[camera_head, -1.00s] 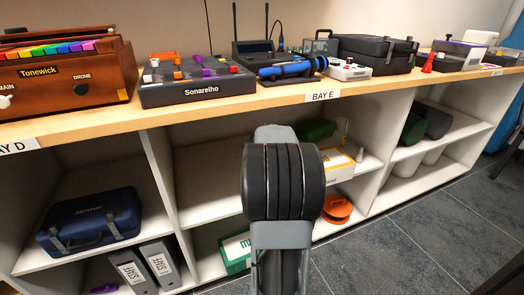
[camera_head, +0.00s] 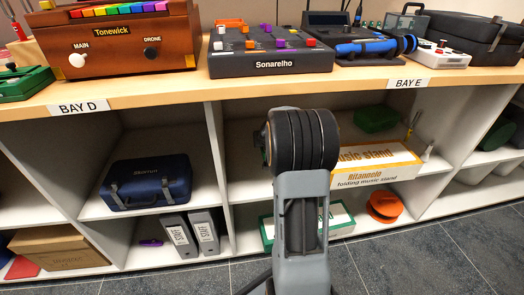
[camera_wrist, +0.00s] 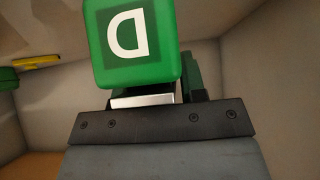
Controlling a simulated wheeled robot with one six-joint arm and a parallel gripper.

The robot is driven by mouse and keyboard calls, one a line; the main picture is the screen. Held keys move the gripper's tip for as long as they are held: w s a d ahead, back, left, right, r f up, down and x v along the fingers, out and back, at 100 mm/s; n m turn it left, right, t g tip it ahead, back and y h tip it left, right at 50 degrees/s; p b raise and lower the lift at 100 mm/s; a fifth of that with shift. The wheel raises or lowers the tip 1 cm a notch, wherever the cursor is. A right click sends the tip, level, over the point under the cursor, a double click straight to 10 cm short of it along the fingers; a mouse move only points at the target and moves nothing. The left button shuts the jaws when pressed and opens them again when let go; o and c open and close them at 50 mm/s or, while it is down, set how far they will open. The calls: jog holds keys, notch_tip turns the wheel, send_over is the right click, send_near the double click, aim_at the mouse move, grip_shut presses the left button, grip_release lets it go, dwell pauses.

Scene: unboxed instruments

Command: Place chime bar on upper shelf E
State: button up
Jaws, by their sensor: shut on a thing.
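My gripper (camera_wrist: 152,108) is shut on the chime bar (camera_wrist: 132,45), a green block with a white letter D that looks upside down in the wrist view. A silvery strip shows between the block and the dark jaw piece. In the head view my own arm stands in front of bay E and hides the gripper and the bar. Upper shelf E (camera_head: 246,190) is the pale upper board under the BAY E label (camera_head: 408,83). Its left part looks bare; its middle is partly hidden by my arm.
On upper shelf E, right of my arm, are a music stand box (camera_head: 375,165), a green case (camera_head: 376,118) and small items near the right divider. An orange round thing (camera_head: 384,205) sits below. Instruments crowd the counter above. A blue case (camera_head: 147,183) is in bay D.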

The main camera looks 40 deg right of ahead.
jog(key=shift+w+a+f, duration=0.4)
jog(key=shift+w+f, duration=0.1)
jog(key=shift+f, duration=0.2)
notch_tip(320, 180, down, 4)
jog(key=b, duration=0.3)
jog(key=shift+w+r, duration=0.1)
jog(key=shift+r, duration=0.25)
jog(key=o, duration=0.6)
jog(key=shift+a+f, duration=0.1)
jog(key=shift+f, duration=0.1)
jog(key=o, duration=0.5)
jog(key=shift+r, duration=0.15)
